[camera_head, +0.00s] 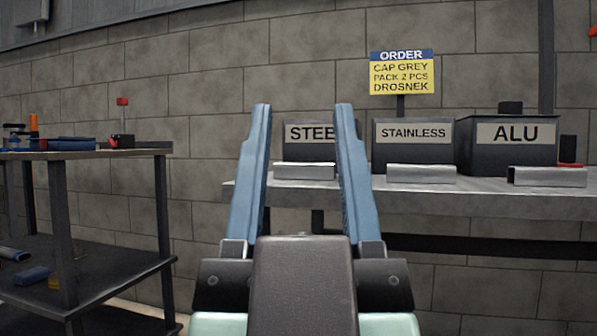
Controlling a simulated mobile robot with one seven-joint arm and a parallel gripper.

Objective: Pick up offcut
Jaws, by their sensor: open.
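Three silver-grey metal pieces that look like offcuts lie along the front of a grey bench. The left offcut (304,171) lies before the STEEL bin and shows between my fingers. The middle offcut (421,174) lies before the STAINLESS bin. The right offcut (547,177), a channel shape with an open end, lies before the ALU bin. I cannot tell which one the task means. My gripper (303,108) is open and empty, its two blue fingers pointing toward the bench. The right finger hides part of the STEEL label.
Dark bins marked STEEL (306,152), STAINLESS (412,160) and ALU (507,157) stand on the bench (470,198). An order sign (402,72) stands behind. A dark shelf unit (95,154) with tools is at left. A block wall closes the back.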

